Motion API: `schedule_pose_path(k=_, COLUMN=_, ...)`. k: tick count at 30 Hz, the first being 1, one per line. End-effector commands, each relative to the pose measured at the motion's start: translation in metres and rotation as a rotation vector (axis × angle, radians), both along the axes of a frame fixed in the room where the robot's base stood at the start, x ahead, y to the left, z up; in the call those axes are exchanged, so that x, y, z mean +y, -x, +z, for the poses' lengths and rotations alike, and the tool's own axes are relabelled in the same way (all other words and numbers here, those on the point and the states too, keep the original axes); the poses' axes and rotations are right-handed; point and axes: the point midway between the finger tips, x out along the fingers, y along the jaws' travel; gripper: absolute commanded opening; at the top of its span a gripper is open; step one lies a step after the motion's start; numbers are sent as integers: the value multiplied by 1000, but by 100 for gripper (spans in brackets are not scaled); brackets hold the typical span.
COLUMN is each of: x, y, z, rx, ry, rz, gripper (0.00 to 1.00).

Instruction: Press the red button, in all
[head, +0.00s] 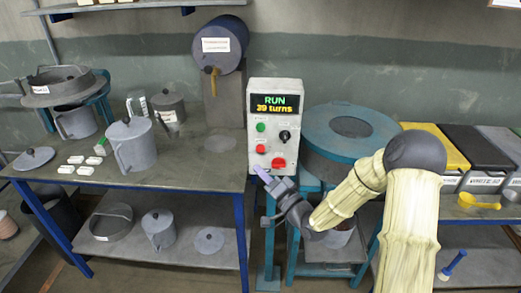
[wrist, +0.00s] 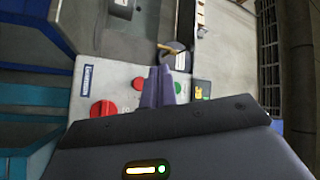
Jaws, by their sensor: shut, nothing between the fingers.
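The grey control box (head: 249,100) stands at the middle of the head view with a lit display (head: 278,104) reading RUN, 39 turns. On its face are a green button (head: 261,127), a small red button (head: 260,149), a black knob (head: 285,135) and a larger red knob (head: 279,163). My gripper (head: 258,170) is shut and empty, just in front of the box's lower left, below the small red button. In the wrist view the shut fingers (wrist: 160,80) lie between the small red button (wrist: 138,83) and the green button (wrist: 194,92). Contact cannot be told.
A blue-rimmed drum machine (head: 340,128) stands right of the box. The grey bench (head: 200,165) at left holds a jug (head: 132,145) and small white blocks (head: 76,159). Lidded bins (head: 480,150) and a yellow scoop (head: 478,201) are at right.

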Motion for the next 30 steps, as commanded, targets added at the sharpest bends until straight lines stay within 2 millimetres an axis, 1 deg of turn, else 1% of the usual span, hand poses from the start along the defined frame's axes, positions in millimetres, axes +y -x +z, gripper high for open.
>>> schedule_pose_path(k=1, x=0, y=-6, z=1, rx=-2, ry=-1, rz=0, gripper=0)
schedule_pose_path(k=9, x=-2, y=-39, z=1, rx=-1, ry=0, rz=-2, gripper=0)
schedule_pose_path(k=15, x=-2, y=-60, z=0, rx=0, ry=0, rz=-1, gripper=0)
schedule_pose_path(k=20, x=-2, y=-67, z=0, rx=-1, ry=1, rz=0, gripper=0)
schedule_pose_path(k=30, x=-2, y=-67, z=0, rx=1, ry=0, rz=-1, gripper=0)
